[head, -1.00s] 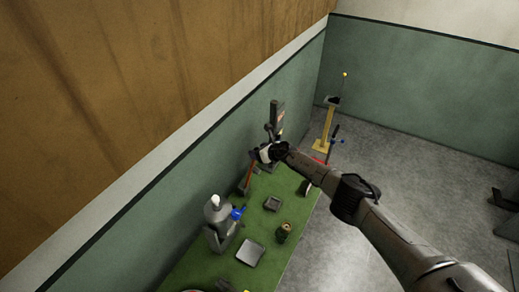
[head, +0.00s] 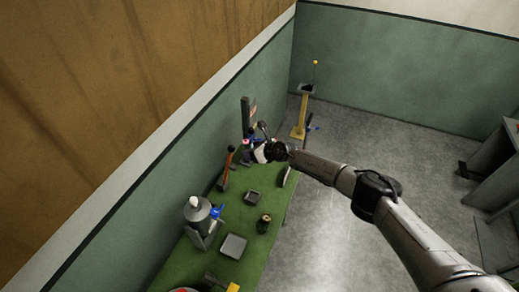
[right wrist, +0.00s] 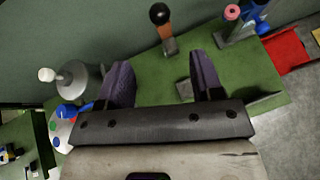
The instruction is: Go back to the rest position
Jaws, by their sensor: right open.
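My right gripper (head: 264,145) is at the far end of the green bench (head: 184,262) in the head view, with its arm coming in from the lower right. In the right wrist view its two dark fingers (right wrist: 162,70) stand wide apart with nothing between them. Beyond them is a lever with an orange handle and black ball (right wrist: 165,32), apart from the fingers. The same lever (head: 227,170) stands left of the gripper in the head view. My left gripper is not in view.
A grey cone-shaped fixture (head: 195,214), a square grey tray (head: 233,246) and a dark cylinder (head: 264,223) stand on the bench. A yellow post (head: 300,118) stands beyond the far end. A wall runs along the left. Open floor (head: 350,235) lies to the right.

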